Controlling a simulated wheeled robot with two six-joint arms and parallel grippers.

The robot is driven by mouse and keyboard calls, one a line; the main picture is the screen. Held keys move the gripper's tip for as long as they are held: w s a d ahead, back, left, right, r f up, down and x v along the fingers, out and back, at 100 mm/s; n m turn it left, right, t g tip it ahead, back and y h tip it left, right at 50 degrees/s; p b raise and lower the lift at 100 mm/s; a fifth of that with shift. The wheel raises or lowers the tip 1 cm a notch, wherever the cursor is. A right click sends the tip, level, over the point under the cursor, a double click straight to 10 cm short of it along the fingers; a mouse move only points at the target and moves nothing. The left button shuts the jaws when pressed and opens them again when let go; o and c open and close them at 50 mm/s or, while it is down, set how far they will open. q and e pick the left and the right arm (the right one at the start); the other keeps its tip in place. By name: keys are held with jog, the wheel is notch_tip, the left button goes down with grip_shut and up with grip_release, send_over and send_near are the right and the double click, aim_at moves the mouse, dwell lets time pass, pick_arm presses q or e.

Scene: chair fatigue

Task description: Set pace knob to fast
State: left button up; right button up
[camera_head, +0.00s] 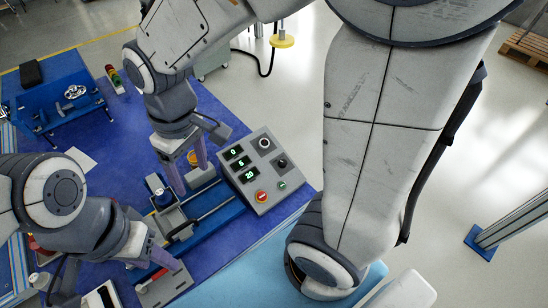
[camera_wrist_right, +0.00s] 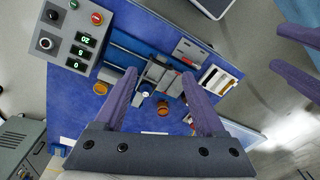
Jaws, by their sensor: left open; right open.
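A grey control box (camera_head: 265,172) stands right of centre in the head view, with three green displays, a red button and a green button. It has two dark knobs, an upper one (camera_head: 264,143) and a lower one (camera_head: 282,162); I cannot read which is the pace knob. The box also shows at upper left in the right wrist view (camera_wrist_right: 72,38). My right gripper (camera_head: 188,168) is open and empty, left of the box and apart from it; its fingers fill the middle of the wrist view (camera_wrist_right: 160,78). My left gripper (camera_head: 165,262) is open, lower left, away from the box.
A rail fixture (camera_head: 208,205) lies on the blue table beside the box, below my right gripper. An amber-topped part (camera_wrist_right: 163,108) is close to the right fingers. A blue fixture (camera_head: 60,108) stands at upper left. Blue tabletop (camera_head: 80,205) is bare in places.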

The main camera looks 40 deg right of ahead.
jog(key=w+d+f+m+b, duration=0.2)
jog(key=w+d+f+b, duration=0.4)
jog(key=w+d+f, duration=0.35)
jog(key=m+b, duration=0.3)
jog(key=b, duration=0.9)
send_over(283, 161)
notch_tip(283, 161, down, 20)
jog(key=shift+h, duration=0.4)
notch_tip(283, 161, down, 10)
jog(key=b, duration=0.3)
jog(key=shift+s+f, duration=0.1)
pick_arm(q)
notch_tip(283, 161, down, 25)
jog(key=shift+r, duration=0.15)
jog(key=shift+r, duration=0.1)
pick_arm(e)
grip_shut()
